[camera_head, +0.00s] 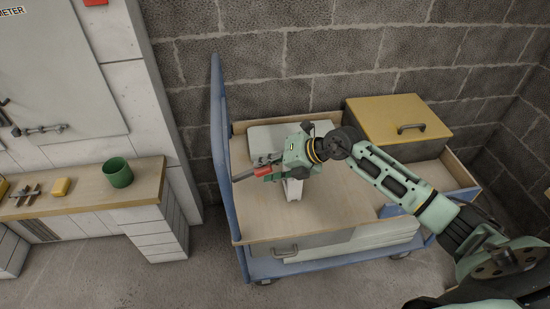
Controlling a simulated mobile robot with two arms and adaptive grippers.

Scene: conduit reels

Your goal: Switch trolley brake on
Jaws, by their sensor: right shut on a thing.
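The trolley (220,150) has a blue frame with a tall push handle at its left end. It stands against the block wall, loaded with boxes. My right gripper (265,166) reaches in from the right over the load, near the push handle. It is shut on a small red lever (261,171), whose dark bar runs left towards the blue frame. The fingers partly hide the lever, and I cannot tell exactly how it joins the frame. My left gripper is not in view.
A wooden crate (330,213) with a grey drawer front sits on the trolley, with pale cases in and under it. A yellow box (395,122) stands at the back right. Floor at front left is clear.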

